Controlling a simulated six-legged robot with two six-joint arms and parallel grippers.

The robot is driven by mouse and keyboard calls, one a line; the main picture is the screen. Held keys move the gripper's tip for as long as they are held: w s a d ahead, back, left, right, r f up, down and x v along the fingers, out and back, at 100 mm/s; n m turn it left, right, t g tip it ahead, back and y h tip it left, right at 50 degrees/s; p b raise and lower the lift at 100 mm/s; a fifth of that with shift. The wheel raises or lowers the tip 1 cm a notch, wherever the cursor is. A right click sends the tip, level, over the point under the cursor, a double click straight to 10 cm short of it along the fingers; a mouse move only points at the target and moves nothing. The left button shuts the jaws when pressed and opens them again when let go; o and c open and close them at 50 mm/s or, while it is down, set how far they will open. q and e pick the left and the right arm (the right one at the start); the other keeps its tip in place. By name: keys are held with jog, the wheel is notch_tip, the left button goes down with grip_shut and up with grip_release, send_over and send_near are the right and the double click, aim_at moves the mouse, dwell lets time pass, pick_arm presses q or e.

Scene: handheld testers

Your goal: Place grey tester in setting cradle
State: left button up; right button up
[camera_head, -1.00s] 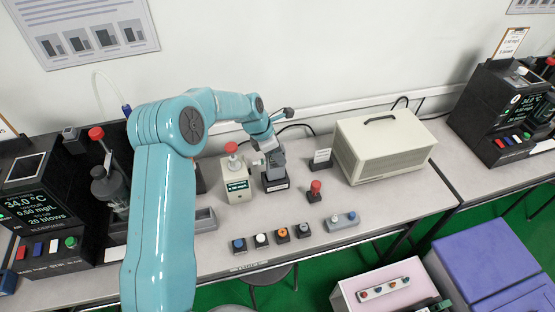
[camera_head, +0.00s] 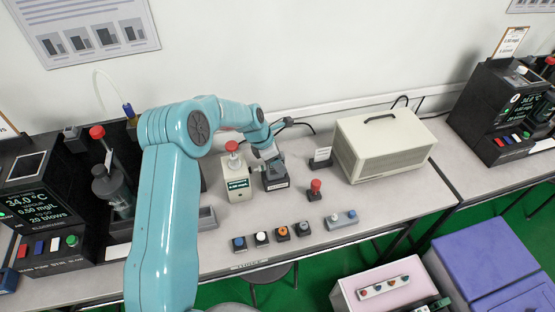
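The grey tester (camera_head: 275,166) is small and partly hidden by my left gripper. It sits low at the dark setting cradle (camera_head: 277,184), with its lower part down inside or behind the cradle's front; its exact seating is too small to tell. My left gripper (camera_head: 268,154) comes down from the upper left and its fingers appear shut on the tester's top. The cradle stands on the bench beside a cream unit (camera_head: 237,183) with a red knob and a green display. My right gripper is not in view.
A large beige case (camera_head: 385,145) stands right of the cradle, with a small card holder (camera_head: 320,160) and a red button (camera_head: 315,190) between. Several small button blocks (camera_head: 282,234) line the front edge. Black machines (camera_head: 40,215) stand at the left.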

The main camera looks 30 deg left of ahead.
pick_arm(q)
jog(key=b+v, duration=0.1)
jog(key=v, duration=1.1)
jog(key=shift+r, duration=0.15)
jog(key=shift+d, duration=0.1)
